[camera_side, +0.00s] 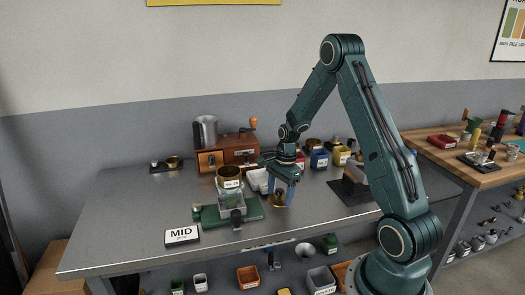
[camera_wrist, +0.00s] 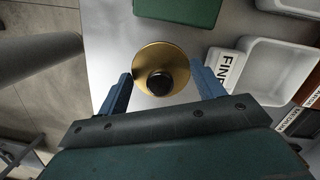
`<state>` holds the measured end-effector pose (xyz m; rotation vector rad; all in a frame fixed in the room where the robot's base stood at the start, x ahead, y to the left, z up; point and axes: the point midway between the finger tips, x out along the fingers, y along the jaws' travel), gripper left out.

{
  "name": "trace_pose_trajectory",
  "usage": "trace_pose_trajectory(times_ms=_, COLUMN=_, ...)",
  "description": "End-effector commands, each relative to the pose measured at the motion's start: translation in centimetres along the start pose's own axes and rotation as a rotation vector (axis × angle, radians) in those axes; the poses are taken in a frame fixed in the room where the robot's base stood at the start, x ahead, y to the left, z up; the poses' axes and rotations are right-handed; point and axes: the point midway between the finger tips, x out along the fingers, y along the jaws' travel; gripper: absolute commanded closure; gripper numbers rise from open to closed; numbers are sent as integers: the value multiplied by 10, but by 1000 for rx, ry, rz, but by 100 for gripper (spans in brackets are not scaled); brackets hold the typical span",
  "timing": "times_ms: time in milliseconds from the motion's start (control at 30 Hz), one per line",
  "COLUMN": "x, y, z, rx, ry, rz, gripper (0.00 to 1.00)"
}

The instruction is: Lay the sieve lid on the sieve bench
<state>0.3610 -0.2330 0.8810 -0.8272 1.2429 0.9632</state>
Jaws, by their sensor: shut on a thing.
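The sieve lid, a round brass disc with a black knob, shows in the wrist view (camera_wrist: 146,60) between the two blue fingers of my gripper (camera_wrist: 161,74). My gripper (camera_side: 280,197) is shut on the lid across its rim. In the side view the lid (camera_side: 278,203) is low, close to the steel table; I cannot tell whether it touches the top. A green edge (camera_wrist: 180,8) shows at the top of the wrist view.
A white tray labelled FINE (camera_wrist: 275,65) is right of the lid. A wooden box (camera_side: 228,155) and coloured bins (camera_side: 320,159) stand behind. A dark stand (camera_side: 350,190) is to the right. The left of the table is mostly clear.

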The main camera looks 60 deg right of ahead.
Motion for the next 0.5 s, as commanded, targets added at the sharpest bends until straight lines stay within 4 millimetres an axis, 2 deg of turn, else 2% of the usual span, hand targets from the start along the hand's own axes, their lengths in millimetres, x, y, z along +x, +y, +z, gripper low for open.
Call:
trace_pose_trajectory(times_ms=167, x=16, y=0, z=-2, rx=0, ry=-1, rz=2, gripper=56)
trace_pose_trajectory(times_ms=500, x=18, y=0, z=-2, rx=-1, ry=0, rz=0, gripper=56)
